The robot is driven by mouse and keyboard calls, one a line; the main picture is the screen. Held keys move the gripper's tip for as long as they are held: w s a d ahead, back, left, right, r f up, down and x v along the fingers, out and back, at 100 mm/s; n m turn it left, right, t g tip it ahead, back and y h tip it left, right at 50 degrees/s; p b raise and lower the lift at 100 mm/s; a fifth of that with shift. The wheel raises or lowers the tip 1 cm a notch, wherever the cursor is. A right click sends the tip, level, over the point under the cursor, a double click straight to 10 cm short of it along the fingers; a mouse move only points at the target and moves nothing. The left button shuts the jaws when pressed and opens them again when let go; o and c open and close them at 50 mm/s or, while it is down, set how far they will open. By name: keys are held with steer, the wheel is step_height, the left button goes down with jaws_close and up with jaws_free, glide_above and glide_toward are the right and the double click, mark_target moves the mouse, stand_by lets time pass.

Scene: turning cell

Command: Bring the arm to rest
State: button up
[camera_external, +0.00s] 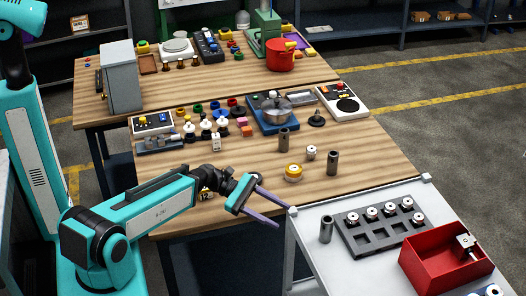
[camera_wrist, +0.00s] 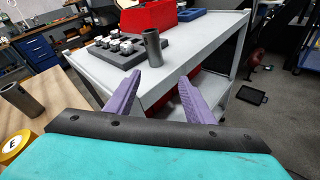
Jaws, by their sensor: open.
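My gripper (camera_external: 268,206) is at the end of my teal arm, above the front right part of the wooden table (camera_external: 225,212), close to the grey cart (camera_external: 305,222). Its two purple fingers are apart with nothing between them. In the wrist view my gripper (camera_wrist: 157,95) also shows open and empty. The fingers point toward the cart, and a dark cylinder (camera_wrist: 152,47) stands on the cart beyond them. In the external view that cylinder (camera_external: 326,229) stands at the cart's left side, apart from the fingers.
The cart carries a dark tray (camera_external: 364,241) with several small parts and a red bin (camera_external: 425,272). Dark cylinders (camera_external: 284,140) (camera_external: 332,162) and a yellow round piece (camera_external: 293,171) stand on the table near my arm. Fixtures and small parts crowd the table's far side.

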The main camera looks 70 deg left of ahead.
steer(key=s+d+f+m+g+y+b, duration=0.1)
steer(key=s+d+f+m+g+b, duration=0.15)
steer(key=d+f, duration=0.45)
steer(key=s+d+f+m+g+b, duration=0.1)
steer(key=s+d+f+m+g, duration=0.3)
steer(key=f, duration=0.7)
steer(key=s+d+f+m+g+y+b, duration=0.1)
steer(key=s+d+f+m+g, duration=0.35)
steer(key=f, duration=0.35)
steer(key=s+d+f+m+g+y+b, duration=0.2)
steer(key=s+f+m+g+y+b, duration=0.2)
steer(key=s+f+m+y, duration=0.4)
steer(key=s+f+m+g, duration=0.1)
steer(key=s+f+m, duration=0.3)
steer(key=s+f, duration=0.4)
step_height(320, 180, down, 3)
steer(key=shift+s+r+m+g+y+b, duration=0.1)
steer(key=shift+s+m+g+y+b, duration=0.2)
steer(key=shift+s+g+b, duration=0.1)
